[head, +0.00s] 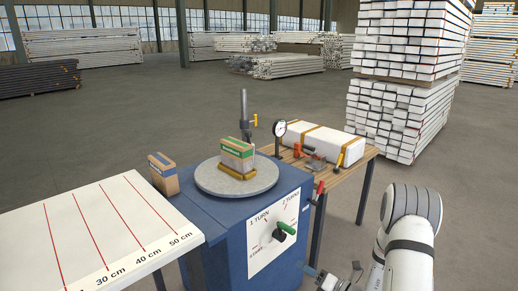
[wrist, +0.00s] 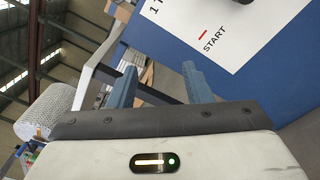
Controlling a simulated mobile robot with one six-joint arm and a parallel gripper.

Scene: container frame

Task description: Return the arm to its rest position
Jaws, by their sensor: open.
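My arm (head: 405,235) rises at the lower right of the head view. My gripper (head: 340,280) is low in the head view, in front of the blue machine's right side, partly cut off by the bottom edge. In the wrist view my gripper's two blue-grey fingers (wrist: 158,82) stand apart with nothing between them. The wrist view shows the panel (wrist: 190,28) with the word START close beyond the fingers. The gripper appears apart from the knob.
A round grey turntable (head: 210,184) holds a green-and-brown box (head: 237,153). Another box (head: 162,173) stands at the machine's left corner. A measuring table (head: 100,235) is at left. A wooden bench (head: 366,156) with a wrapped package (head: 325,143) stands behind. Open floor lies at right.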

